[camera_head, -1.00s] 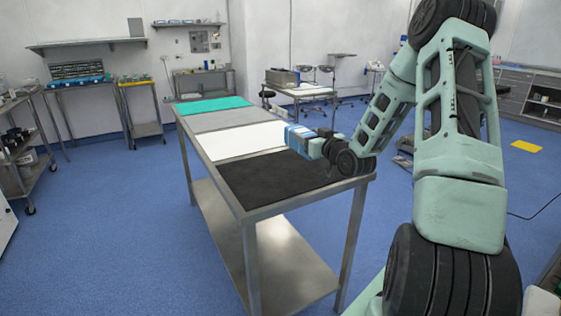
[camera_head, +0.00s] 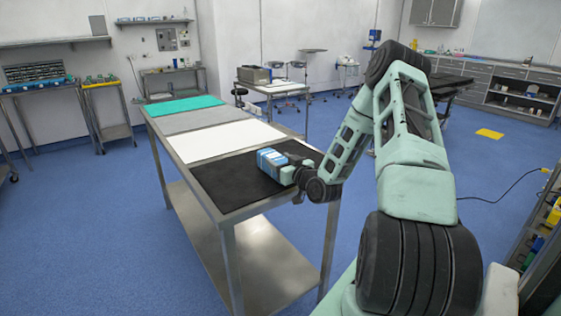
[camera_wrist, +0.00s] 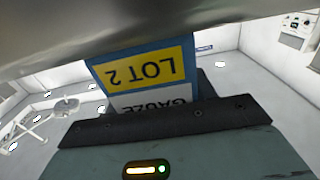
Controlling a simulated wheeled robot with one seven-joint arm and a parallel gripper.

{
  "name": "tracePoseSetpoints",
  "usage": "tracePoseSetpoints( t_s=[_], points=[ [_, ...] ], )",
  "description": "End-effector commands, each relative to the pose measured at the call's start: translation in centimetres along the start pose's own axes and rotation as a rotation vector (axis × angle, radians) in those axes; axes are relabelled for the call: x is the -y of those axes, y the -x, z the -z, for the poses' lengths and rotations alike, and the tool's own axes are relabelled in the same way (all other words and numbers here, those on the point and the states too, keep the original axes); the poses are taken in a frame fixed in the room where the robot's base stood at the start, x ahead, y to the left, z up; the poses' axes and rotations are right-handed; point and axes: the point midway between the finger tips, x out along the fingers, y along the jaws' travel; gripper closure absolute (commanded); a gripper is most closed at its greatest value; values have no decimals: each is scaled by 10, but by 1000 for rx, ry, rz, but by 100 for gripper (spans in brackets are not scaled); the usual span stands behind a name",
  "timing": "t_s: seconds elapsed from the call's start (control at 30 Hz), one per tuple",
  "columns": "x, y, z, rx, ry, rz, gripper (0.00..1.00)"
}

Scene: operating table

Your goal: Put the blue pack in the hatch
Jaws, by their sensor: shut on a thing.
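The blue pack (camera_head: 273,165) is held at the end of my arm, over the black mat of the steel table in the head view. In the wrist view the blue pack (camera_wrist: 145,75) shows a yellow label reading "LOT 2" and a white label reading "GAUZE", upside down. My gripper (camera_head: 292,174) is shut on the pack; its fingertips are largely hidden by the pack and the wrist. I cannot tell from the head view how high the pack is above the mat. No hatch can be made out in these views.
The steel table carries a black mat (camera_head: 235,184), a white mat (camera_head: 220,141), a grey mat (camera_head: 196,121) and a green mat (camera_head: 184,105). A yellow-topped cart (camera_head: 105,108) stands at the back left. Blue floor is open left of the table. A cable (camera_head: 500,198) lies at right.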

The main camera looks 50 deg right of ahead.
Motion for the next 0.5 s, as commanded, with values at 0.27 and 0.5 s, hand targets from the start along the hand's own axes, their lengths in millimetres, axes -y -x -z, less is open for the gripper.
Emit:
tracePoseSetpoints(
  t_s=[0.27,0.5],
  points=[
    [0,0,-1,-2,2,0,75],
    [0,0,-2,0,1,0,24]
  ],
)
